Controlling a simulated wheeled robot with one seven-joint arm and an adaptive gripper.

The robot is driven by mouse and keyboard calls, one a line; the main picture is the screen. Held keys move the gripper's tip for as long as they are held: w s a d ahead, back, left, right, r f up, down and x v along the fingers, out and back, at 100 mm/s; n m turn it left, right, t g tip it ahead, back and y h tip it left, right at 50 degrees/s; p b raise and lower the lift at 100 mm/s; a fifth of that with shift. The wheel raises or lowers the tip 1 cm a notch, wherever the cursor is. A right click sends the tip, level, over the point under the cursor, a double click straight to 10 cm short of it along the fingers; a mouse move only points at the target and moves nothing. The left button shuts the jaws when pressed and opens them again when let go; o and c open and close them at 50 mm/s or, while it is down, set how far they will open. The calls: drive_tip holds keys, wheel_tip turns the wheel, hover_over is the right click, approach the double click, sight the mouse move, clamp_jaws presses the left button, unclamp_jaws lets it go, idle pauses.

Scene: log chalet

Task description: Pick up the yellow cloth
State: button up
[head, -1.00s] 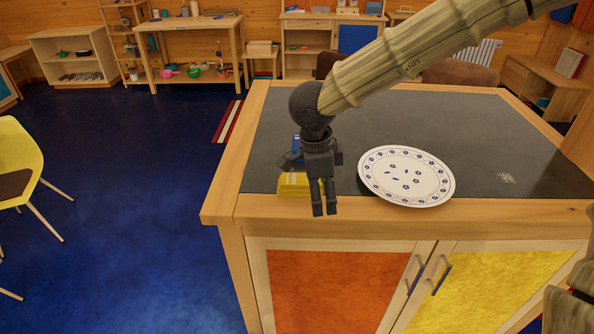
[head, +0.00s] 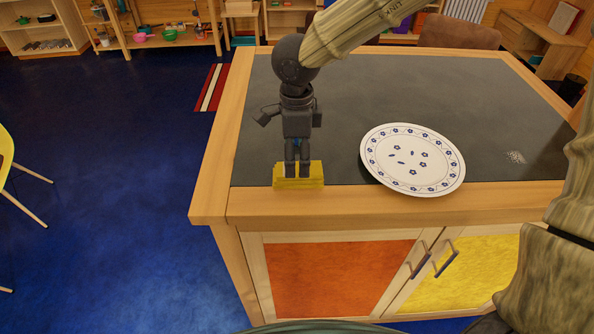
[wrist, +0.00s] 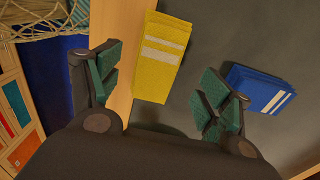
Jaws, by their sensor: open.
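The yellow cloth (head: 313,176) is folded and lies on the counter top near its front left edge, partly over the wooden border. In the wrist view the yellow cloth (wrist: 162,58) has pale stripes and lies ahead of the jaws, nearly midway between them. My gripper (head: 292,172) is above the cloth in the head view and hides its middle. In the wrist view my gripper (wrist: 160,85) is open with nothing between its green-padded fingers. I cannot tell the exact height above the cloth.
A blue folded cloth (wrist: 258,90) with white stripes lies to the right in the wrist view, near the right finger. A white plate (head: 413,145) with blue flowers sits right of my gripper. The dark counter top (head: 340,90) is otherwise mostly clear. Cabinet handles (head: 445,262) stick out in front.

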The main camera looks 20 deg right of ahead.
sight(298, 169)
drive_tip(key=shift+s+d+f+p, duration=0.15)
drive_tip(key=shift+s+f+p, duration=0.2)
drive_tip(key=shift+s+f, duration=0.05)
drive_tip(key=f, duration=0.2)
drive_tip(key=f+p, duration=0.1)
drive_tip(key=shift+w+f, duration=0.3)
drive_tip(key=shift+f, duration=0.05)
drive_tip(key=shift+s+f, duration=0.1)
drive_tip(key=shift+s, duration=0.1)
drive_tip(key=c, duration=0.9)
drive_tip(key=shift+w, duration=0.1)
